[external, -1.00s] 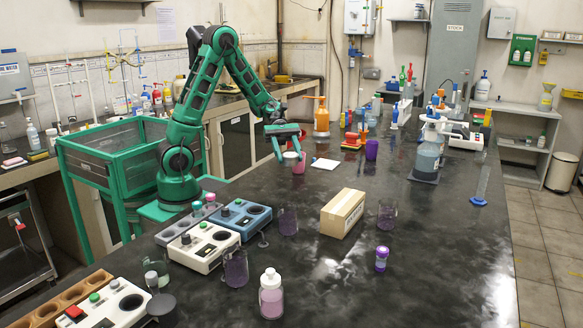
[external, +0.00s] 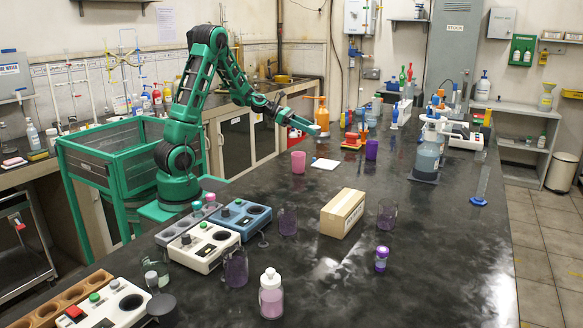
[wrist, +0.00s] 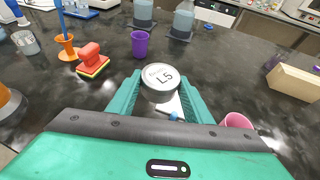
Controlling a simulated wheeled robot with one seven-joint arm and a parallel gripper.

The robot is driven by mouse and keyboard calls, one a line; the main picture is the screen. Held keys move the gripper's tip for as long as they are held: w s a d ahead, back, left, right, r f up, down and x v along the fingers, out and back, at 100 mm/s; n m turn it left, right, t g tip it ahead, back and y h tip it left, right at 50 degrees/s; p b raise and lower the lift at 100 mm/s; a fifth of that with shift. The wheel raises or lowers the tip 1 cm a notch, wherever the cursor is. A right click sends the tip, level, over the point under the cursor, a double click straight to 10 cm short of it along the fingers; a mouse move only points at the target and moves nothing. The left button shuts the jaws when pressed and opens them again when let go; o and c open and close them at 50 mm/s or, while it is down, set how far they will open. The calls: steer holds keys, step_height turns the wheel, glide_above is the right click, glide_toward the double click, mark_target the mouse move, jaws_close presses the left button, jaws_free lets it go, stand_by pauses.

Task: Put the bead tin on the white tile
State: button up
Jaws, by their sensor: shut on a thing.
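The bead tin (wrist: 161,77), a round tin with a pale lid marked "L5", sits between my gripper's green fingers in the wrist view. My gripper (external: 315,130) is shut on it and holds it above the bench. In the external view I cannot make the tin out against the gripper. The white tile (external: 327,164) lies flat on the dark bench, below my gripper. In the wrist view the tile (wrist: 172,107) shows partly behind the tin, with a small blue-tipped thing at its near edge.
A pink cup (external: 298,162) stands left of the tile, and a purple cup (external: 371,149) to its right.

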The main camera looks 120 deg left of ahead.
steer(key=s+a+n+y, duration=0.1)
steer(key=s+a+y, duration=0.1)
steer(key=s+a, duration=0.15)
glide_above(323, 161)
steer(key=shift+g, duration=0.3)
steer(key=f, duration=0.6)
steer(key=shift+a+f, duration=0.2)
steer(key=shift+f, duration=2)
steer(key=shift+f, duration=0.15)
steer(key=o, duration=1.1)
steer(key=shift+c, duration=0.2)
steer(key=shift+s+r, duration=0.2)
steer(key=v, duration=1.1)
steer(key=shift+s+d+r, duration=0.1)
steer(key=shift+s+r, duration=0.05)
steer(key=shift+s, duration=0.15)
